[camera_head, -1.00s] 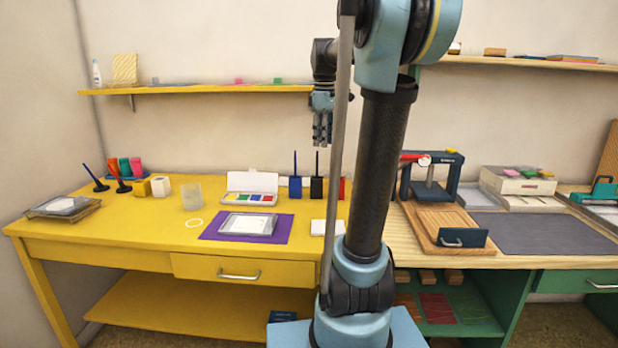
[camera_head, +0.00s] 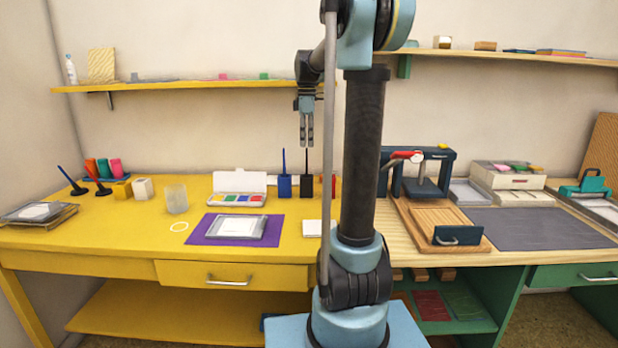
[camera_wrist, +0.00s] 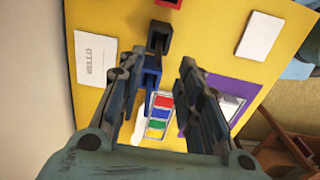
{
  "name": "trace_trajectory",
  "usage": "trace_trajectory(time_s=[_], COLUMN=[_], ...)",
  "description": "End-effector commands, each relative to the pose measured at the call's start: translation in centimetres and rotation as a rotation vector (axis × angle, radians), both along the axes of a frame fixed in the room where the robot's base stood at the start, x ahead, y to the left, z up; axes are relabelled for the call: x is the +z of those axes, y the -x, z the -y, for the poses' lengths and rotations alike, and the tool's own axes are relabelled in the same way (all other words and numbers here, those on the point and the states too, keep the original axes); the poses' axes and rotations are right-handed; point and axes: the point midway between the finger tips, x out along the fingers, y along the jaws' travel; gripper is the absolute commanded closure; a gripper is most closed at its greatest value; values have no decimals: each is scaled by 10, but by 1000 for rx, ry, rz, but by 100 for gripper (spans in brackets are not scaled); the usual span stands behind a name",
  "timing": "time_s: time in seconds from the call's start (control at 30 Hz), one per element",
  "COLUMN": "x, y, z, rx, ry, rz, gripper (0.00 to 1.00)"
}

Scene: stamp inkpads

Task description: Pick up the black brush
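The black brush (camera_head: 307,184) stands upright in its black holder at the back of the yellow table, between the blue brush (camera_head: 284,184) and a red holder (camera_head: 325,185). My gripper (camera_head: 306,144) hangs pointing down just above the black brush's thin handle tip. In the wrist view my gripper (camera_wrist: 162,64) is open, with nothing between its fingers. The black brush (camera_wrist: 157,38) shows there just beyond the fingertips, and the blue brush (camera_wrist: 152,76) lies between the fingers in the picture, below them. I cannot tell whether the handle tip reaches between the fingers.
A paint box (camera_head: 239,200) and a purple mat (camera_head: 206,236) with a clear case lie left and in front. A yellow shelf (camera_head: 180,86) runs along the wall behind my gripper.

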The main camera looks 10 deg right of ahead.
Motion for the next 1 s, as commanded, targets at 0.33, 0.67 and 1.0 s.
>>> trace_trajectory(time_s=[0.33,0.67,1.0], x=[-42,-74,-96], y=[0,-2,-1], z=[-1,-1,-1], rx=[0,0,0], ry=[0,0,0], rz=[0,0,0], gripper=[67,67,67])
